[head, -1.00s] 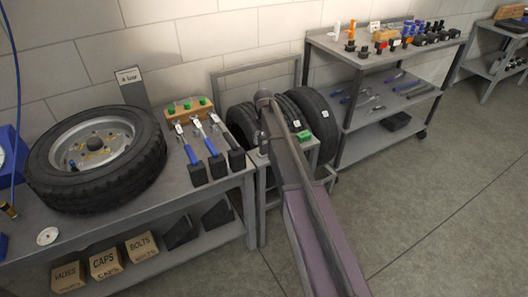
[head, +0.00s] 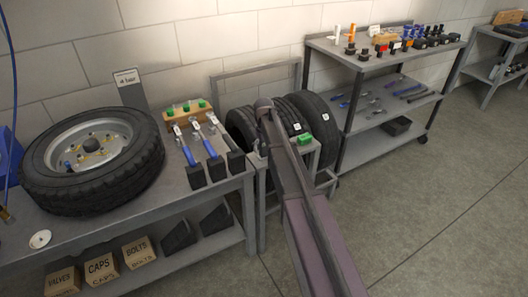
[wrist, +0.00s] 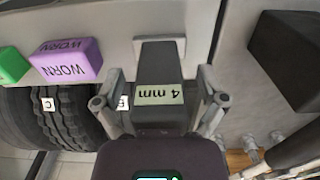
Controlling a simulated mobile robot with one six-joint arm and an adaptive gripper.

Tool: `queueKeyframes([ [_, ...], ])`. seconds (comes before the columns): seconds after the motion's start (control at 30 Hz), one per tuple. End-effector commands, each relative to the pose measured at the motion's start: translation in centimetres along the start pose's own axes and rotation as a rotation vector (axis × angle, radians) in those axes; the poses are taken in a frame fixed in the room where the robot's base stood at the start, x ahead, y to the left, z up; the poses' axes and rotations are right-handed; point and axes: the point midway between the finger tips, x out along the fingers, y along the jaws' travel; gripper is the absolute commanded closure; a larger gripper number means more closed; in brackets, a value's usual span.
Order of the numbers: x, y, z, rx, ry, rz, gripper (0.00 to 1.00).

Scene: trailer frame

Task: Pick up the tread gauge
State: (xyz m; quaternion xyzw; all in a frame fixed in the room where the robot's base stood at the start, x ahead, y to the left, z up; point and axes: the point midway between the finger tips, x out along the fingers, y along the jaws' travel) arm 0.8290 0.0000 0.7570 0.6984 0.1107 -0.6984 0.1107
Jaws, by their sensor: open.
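In the wrist view my gripper (wrist: 160,85) is open, with one finger on each side of a dark upright block (wrist: 160,66) that carries a "4 mm" label, seen upside down. I cannot tell whether the fingers touch it. In the head view my arm hides the gripper and part of the tyre rack.
A purple "WORN" block (wrist: 66,62) and a green block (wrist: 12,66) lie left of my gripper, above the tyres (wrist: 70,118). A bench (head: 115,212) with a wheel (head: 92,158) and blue-handled tools (head: 208,147) stands left. A shelf cart (head: 372,57) stands right, with open floor before it.

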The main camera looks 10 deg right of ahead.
Motion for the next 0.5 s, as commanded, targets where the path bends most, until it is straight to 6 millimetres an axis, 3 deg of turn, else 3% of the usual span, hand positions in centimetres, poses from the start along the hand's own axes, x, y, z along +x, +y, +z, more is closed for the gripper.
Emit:
queueKeyframes([
  [0.1,0.00,0.00,0.00,0.000,0.000,0.000,0.09],
  [0.17,0.00,0.00,0.01,0.000,0.000,0.000,0.23],
  [0.4,0.00,0.00,0.00,0.000,0.000,0.000,0.92],
  [0.5,0.00,0.00,0.00,0.000,0.000,0.000,0.94],
])
